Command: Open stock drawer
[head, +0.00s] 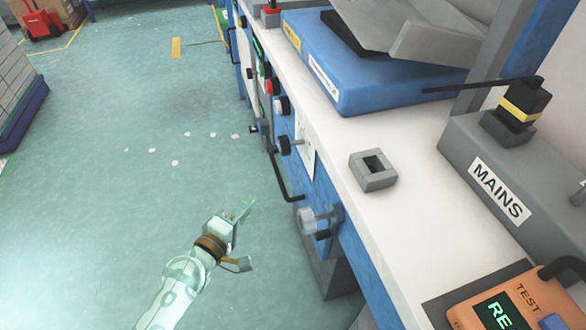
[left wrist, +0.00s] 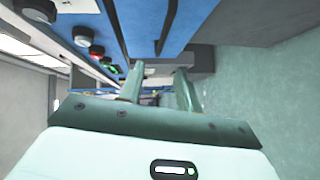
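The blue bench front (head: 318,182) has a black bent handle (head: 284,180), which looks like a drawer handle. The panel around it looks flush with the bench front, and I cannot make out a drawer gap. My left gripper (head: 250,234) is open and empty, over the floor to the left of the bench front. It is below and left of the handle in the head view, apart from it. In the left wrist view, the two spread fingers (left wrist: 160,76) point toward a dark grey block beside the blue front. My right gripper is not in view.
A grey clamp-like knob (head: 318,220) sticks out from the bench front near the handle. Several knobs and buttons line the front farther back. On the white worktop are a grey square block (head: 373,171), a blue machine base (head: 350,80) and an orange tester (head: 520,305).

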